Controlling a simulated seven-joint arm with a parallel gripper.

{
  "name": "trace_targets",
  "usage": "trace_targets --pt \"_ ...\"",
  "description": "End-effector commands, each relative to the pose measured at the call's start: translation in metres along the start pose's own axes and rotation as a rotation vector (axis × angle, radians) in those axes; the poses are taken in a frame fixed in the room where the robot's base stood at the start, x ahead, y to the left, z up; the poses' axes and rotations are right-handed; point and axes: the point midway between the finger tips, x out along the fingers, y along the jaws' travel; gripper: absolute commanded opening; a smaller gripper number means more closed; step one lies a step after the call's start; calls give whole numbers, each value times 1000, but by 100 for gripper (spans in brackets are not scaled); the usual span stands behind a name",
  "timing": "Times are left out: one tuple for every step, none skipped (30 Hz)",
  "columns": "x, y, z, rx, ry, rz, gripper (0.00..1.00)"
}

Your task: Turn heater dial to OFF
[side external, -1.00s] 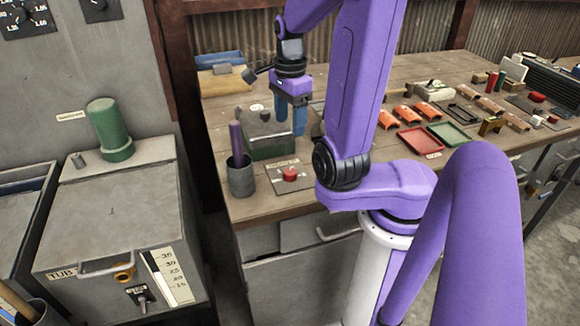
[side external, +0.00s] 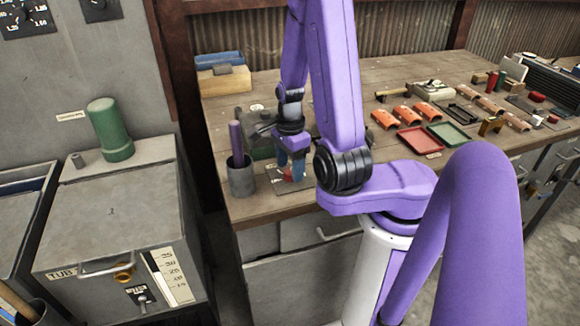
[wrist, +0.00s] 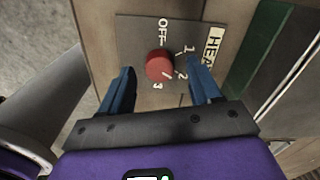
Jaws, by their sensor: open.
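The heater dial (wrist: 159,64) is a round red knob on a grey plate (wrist: 130,32) marked OFF, 1, 2 and 3. A partly cut-off label beginning "HEA" lies beside it. I cannot clearly tell which mark the dial points to. My gripper (wrist: 162,80) is open, with one blue finger to each side of the dial in the wrist view; I see no clear contact. In the side view my gripper (side external: 290,168) points down over the plate at the bench's front edge, and its fingers partly hide the red dial (side external: 286,177).
A grey cup with a purple handle in it (side external: 241,178) stands left of the plate. A green-sided box (side external: 263,147) sits behind it. Orange curved pieces (side external: 384,119) and red and green trays (side external: 419,141) lie farther right on the wooden bench.

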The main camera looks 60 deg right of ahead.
Motion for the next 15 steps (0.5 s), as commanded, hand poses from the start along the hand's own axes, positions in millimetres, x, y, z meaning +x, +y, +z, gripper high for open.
trace_targets --pt "3 1 0 0 -1 3 63" --pt "5 1 0 0 -1 3 63" --pt "6 1 0 0 0 2 63" --pt "7 0 0 0 0 1 63" --pt "8 0 0 -1 0 0 63" --pt "8 0 0 -1 0 0 63" --pt "9 0 0 -1 0 0 63" --pt "9 0 0 -1 0 0 63" --pt "9 0 0 -1 0 0 63" --pt "9 0 0 -1 0 0 63" --pt "9 0 0 -1 0 0 63" --pt "9 0 0 -1 0 0 63" --pt "9 0 0 -1 0 0 63" --pt "9 0 0 -1 0 0 63" --pt "9 0 0 -1 0 0 57"
